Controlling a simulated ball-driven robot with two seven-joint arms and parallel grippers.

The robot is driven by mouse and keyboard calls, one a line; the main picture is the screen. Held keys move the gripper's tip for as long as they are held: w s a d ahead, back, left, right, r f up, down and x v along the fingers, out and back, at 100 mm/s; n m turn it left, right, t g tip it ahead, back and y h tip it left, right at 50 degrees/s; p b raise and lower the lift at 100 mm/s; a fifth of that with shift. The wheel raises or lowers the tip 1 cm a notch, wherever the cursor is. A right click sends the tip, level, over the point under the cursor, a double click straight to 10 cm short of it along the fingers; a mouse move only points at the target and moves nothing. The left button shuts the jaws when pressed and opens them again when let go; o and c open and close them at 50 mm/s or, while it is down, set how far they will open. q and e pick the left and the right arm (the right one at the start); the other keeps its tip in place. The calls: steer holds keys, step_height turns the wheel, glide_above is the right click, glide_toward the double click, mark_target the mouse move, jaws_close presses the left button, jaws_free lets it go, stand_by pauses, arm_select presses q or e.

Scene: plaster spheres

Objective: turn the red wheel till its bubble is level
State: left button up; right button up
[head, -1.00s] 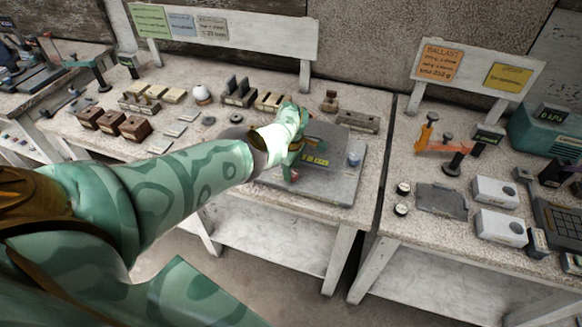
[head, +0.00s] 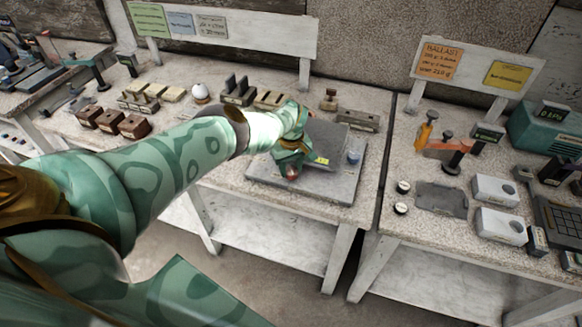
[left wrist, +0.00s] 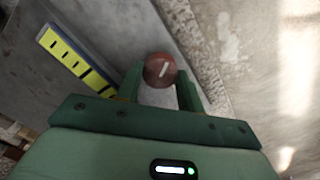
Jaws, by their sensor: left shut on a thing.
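The red wheel (left wrist: 160,70) shows in the left wrist view as a dark red disc with a pale mark on its top. In the head view a small bit of the red wheel (head: 291,179) shows at the front edge of a grey plate (head: 325,192). My left gripper (left wrist: 161,80) is shut on the wheel, one green finger on each side. In the head view my left gripper (head: 291,167) hides most of the wheel. A yellow strip with dark marks (left wrist: 72,62) lies beside it in the left wrist view. I cannot make out a bubble. My right gripper is not in view.
A blue-grey knob (head: 354,157) stands on the plate's right side. Dark brown blocks (head: 110,121), a white ball (head: 201,93) and several other blocks stand on the table to the left and behind. The right table (head: 375,268) carries white boxes and a teal device (head: 548,128).

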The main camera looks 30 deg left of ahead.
mark_target(291, 169)
arm_select(q)
steer(key=shift+m, duration=1.5)
steer(key=o, duration=0.7)
steer(key=shift+w, duration=0.1)
step_height(291, 169, up, 16)
steer(key=p, duration=1.4)
steer(key=shift+r, duration=0.2)
